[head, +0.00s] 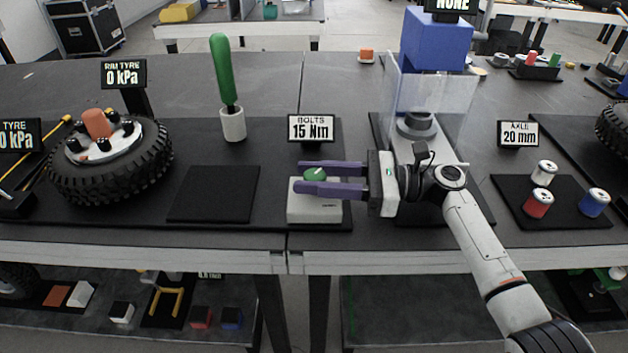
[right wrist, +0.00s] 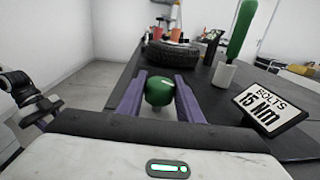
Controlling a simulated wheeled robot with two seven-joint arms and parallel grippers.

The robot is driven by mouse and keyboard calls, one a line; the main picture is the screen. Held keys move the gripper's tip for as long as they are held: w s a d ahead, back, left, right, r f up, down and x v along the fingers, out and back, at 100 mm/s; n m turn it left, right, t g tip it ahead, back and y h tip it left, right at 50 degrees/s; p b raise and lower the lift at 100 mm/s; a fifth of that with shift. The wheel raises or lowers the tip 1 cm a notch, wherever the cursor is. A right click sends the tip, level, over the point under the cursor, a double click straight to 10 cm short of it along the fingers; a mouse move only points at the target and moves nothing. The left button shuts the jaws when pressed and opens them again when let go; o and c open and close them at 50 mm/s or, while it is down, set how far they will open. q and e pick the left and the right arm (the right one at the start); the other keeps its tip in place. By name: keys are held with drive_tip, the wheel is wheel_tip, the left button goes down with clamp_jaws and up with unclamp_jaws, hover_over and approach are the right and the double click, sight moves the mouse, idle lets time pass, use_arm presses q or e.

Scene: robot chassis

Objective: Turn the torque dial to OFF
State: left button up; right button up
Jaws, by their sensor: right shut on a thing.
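The torque dial (head: 315,174) is a green knob on a pale grey box (head: 315,213) near the front edge of the table. My right gripper (head: 303,177) reaches in from the right with its purple fingers on both sides of the knob, shut on it. In the right wrist view the green knob (right wrist: 160,88) sits between the two fingers, with a pale mark on its top. A sign (head: 311,128) behind the box reads "BOLTS 15 Nm". Marks on the box are too small to read. My left gripper is not in view.
A green-handled tool (head: 225,75) stands in a white cup behind and left. A tyre (head: 110,165) lies further left, with a black pad (head: 213,194) between. A clear panel and blue block (head: 436,40) stand behind my right arm. Small spools (head: 537,204) lie to the right.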

drive_tip(key=o, duration=1)
drive_tip(key=shift+o, duration=0.2)
drive_tip(key=d, duration=1)
drive_tip(key=shift+s+d, duration=0.1)
drive_tip(key=shift+s, duration=0.3)
